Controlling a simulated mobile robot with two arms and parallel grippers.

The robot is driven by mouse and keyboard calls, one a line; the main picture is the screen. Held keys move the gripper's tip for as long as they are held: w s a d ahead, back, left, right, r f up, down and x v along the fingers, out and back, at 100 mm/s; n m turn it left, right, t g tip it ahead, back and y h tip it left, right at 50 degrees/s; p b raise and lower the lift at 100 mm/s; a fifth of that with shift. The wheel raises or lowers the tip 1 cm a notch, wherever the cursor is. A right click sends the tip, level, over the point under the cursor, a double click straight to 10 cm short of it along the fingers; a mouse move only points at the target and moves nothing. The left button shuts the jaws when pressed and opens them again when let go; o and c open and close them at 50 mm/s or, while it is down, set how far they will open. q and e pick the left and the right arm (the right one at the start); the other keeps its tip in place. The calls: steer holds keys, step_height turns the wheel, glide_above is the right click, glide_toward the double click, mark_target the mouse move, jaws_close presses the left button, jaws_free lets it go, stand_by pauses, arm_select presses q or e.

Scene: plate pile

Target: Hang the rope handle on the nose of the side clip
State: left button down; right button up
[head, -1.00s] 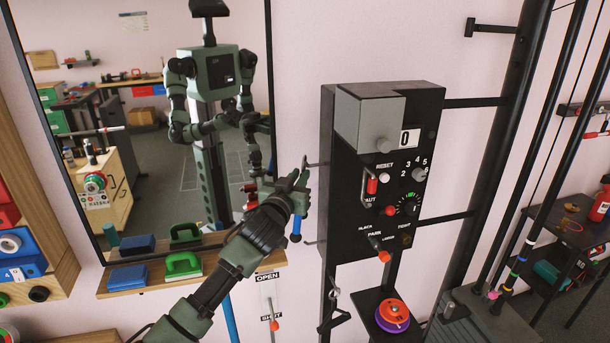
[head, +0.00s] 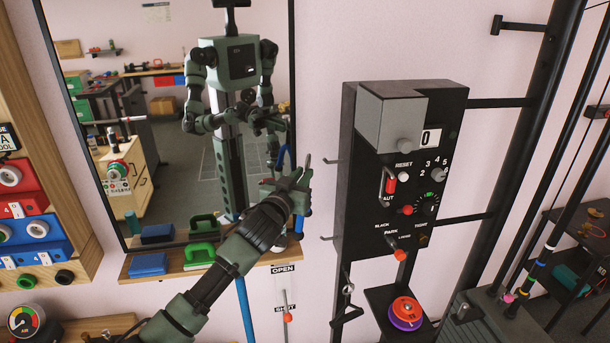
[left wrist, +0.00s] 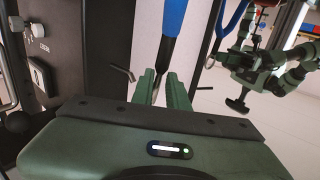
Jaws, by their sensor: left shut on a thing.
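My left gripper (head: 296,181) is in front of the wall, left of the black control box. It is shut on a long blue-and-dark piece, which I take as the rope handle (head: 299,223); its blue part hangs below the fingers. In the left wrist view the green fingers (left wrist: 160,88) pinch its dark part, with the blue part (left wrist: 173,18) beyond. Thin metal pegs stick out of the box's left side, an upper one (head: 332,161) and a lower one (head: 328,238). I cannot tell which is the side clip. The handle is apart from both. My right gripper is not directly in view.
A mirror (head: 150,60) on the left reflects my body and the room. Below it a wooden shelf (head: 125,268) holds blue and green items. The black control box (head: 365,215) has knobs and levers. A lever with an orange-red knob (head: 287,318) is below the gripper.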

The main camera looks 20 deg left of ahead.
arm_select(q)
steer(key=s+a, duration=0.1)
steer(key=s+a+f, duration=0.1)
steer(key=a, duration=0.2)
steer(key=shift+s+a+f, duration=0.1)
steer(key=shift+s+f, duration=0.3)
stand_by(0.4)
stand_by(0.9)
